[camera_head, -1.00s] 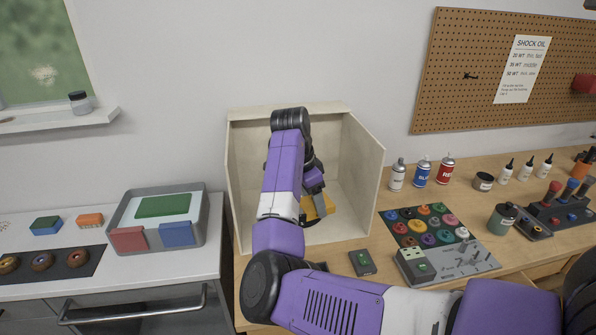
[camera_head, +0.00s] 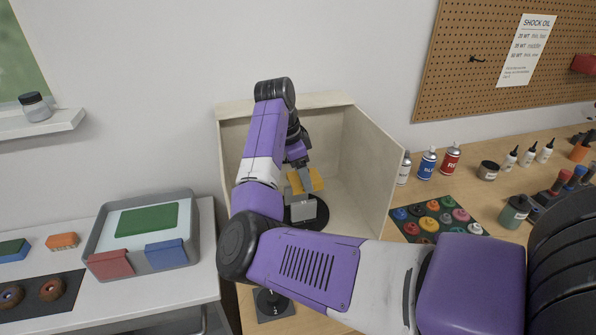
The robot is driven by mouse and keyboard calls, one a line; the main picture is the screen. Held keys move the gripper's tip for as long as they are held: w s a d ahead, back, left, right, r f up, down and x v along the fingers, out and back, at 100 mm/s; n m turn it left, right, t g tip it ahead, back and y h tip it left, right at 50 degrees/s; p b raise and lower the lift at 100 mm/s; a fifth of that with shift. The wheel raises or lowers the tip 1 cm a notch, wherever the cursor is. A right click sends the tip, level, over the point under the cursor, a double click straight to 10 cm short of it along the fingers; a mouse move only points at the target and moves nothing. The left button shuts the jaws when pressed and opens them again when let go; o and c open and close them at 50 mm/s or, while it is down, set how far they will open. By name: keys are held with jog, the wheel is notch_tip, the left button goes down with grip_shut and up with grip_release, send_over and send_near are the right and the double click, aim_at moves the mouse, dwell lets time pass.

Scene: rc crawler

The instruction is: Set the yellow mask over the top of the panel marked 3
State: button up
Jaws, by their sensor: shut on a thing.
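My gripper (camera_head: 303,174) is inside the open pale wooden booth, pointing down and shut on the yellow mask (camera_head: 316,181). A small grey panel (camera_head: 301,212) stands just below the mask, on a round black base (camera_head: 318,222) on the booth floor. The mask overlaps the panel's top edge in this view; I cannot tell whether they touch. No number can be read on the panel. My arm hides part of the booth and the left side of the base.
The booth's walls (camera_head: 366,165) stand close on both sides and behind. Spray cans (camera_head: 427,163) and a mat of coloured discs (camera_head: 440,217) are to the right. A grey tray (camera_head: 193,255) is to the left. My forearm crosses the front bench.

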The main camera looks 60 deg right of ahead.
jog(key=shift+w, duration=0.1)
dwell(0.3)
jog(key=b, duration=0.2)
send_over(303, 202)
jog(key=shift+w+a+f, duration=0.1)
jog(key=shift+f, duration=1.05)
jog(key=shift+a+f, duration=0.1)
jog(key=shift+f, duration=1)
jog(key=shift+f+b, duration=0.5)
jog(key=shift+f, duration=1.1)
jog(key=shift+f, duration=0.35)
jog(key=shift+f, duration=0.15)
jog(key=o, duration=1.4)
